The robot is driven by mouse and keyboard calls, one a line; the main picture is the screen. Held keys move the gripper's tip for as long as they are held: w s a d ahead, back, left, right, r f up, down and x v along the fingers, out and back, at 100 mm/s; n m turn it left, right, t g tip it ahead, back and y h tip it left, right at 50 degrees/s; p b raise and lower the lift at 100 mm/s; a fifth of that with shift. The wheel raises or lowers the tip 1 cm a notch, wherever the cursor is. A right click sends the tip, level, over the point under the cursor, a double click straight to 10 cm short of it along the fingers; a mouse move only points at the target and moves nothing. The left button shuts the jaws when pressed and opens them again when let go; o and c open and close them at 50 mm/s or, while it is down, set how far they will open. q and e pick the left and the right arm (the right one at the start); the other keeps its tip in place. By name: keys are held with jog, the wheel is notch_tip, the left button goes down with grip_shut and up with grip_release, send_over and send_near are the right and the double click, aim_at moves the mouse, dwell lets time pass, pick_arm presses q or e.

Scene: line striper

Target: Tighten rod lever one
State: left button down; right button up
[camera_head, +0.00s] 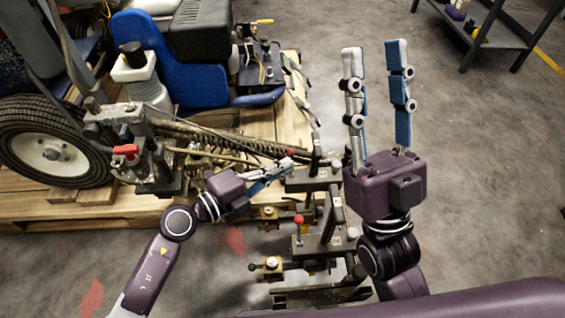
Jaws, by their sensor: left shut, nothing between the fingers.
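The line striper's metal assembly (305,239) has several dark brackets, rods and clamps at the centre. One lever with a red ball knob (298,219) stands up there. Another red knob (291,152) shows right at the tips of my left gripper. I cannot tell which is rod lever one. My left gripper (287,163) is shut and empty, pointing right over the upper brackets; whether it touches the upper knob is unclear. My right gripper (375,50) is open and empty, fingers pointing up the picture, to the right of the brackets.
A red-handled lever (125,149) sits on the striper's left side near a black tyre (52,140). The machine stands on a wooden pallet (285,110). A metal shelf (480,30) stands at the top right. The concrete floor on the right is clear.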

pick_arm(q)
jog(key=shift+w+p, duration=0.1)
jog(key=shift+p, duration=0.65)
pick_arm(e)
jog(key=w+a+f+g+h, duration=0.1)
jog(key=w+f+g, duration=0.3)
jog(key=w+f, duration=0.1)
jog(key=shift+w+f+h, duration=0.15)
jog(key=shift+w+h, duration=0.25)
jog(key=shift+w, duration=0.3)
pick_arm(q)
jog(key=v, duration=1.2)
jog(key=shift+r, duration=0.2)
